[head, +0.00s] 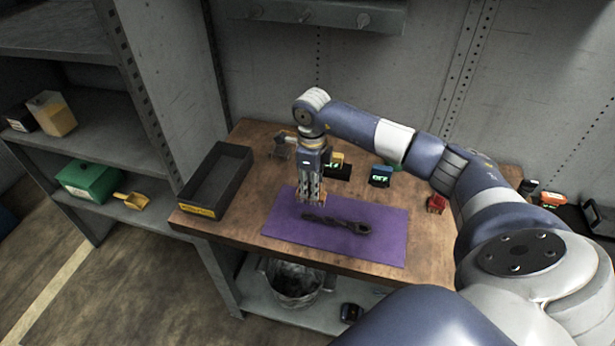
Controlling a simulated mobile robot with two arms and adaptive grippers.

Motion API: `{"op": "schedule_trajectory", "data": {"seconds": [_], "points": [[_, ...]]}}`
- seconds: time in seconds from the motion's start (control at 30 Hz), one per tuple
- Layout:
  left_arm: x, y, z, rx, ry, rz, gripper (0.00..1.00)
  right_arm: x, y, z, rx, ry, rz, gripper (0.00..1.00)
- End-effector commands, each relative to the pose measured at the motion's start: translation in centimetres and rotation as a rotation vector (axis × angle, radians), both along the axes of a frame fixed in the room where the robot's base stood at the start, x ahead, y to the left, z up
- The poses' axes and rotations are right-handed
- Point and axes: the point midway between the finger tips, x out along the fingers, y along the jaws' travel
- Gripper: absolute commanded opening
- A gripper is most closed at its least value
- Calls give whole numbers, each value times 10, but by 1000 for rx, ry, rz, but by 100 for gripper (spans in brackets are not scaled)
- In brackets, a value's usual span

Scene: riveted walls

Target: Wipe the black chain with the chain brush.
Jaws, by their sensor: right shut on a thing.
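The black chain (345,224) lies in a dark, elongated heap on a purple mat (385,247) on the wooden workbench. My right gripper (311,198) points straight down over the mat's left part, at the chain's left end. It is shut on a small tan-brown thing, seemingly the chain brush (322,203); the fingers hide most of it. I cannot tell whether the brush touches the chain or the mat. My left gripper is not in view.
A black open tray (216,180) stands on the bench's left side. Small items, including a blue box (381,176) and a red item (436,204), stand behind and right of the mat. Shelves at left hold a green box (88,181). A bin (294,283) sits below.

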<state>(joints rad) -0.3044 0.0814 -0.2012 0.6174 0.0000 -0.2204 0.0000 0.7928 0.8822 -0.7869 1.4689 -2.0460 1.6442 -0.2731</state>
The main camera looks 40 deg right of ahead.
Motion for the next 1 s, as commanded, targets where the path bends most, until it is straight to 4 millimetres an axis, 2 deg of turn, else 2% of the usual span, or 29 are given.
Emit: {"op": "schedule_trajectory", "data": {"seconds": [0.1,0.27,1.0], "points": [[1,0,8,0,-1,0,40,0,-4,14,0,-1,-2,0],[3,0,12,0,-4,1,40,-1,-8,22,1,-1,-4,0],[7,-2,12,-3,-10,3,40,-1,-8,23,1,-1,-4,0]]}}
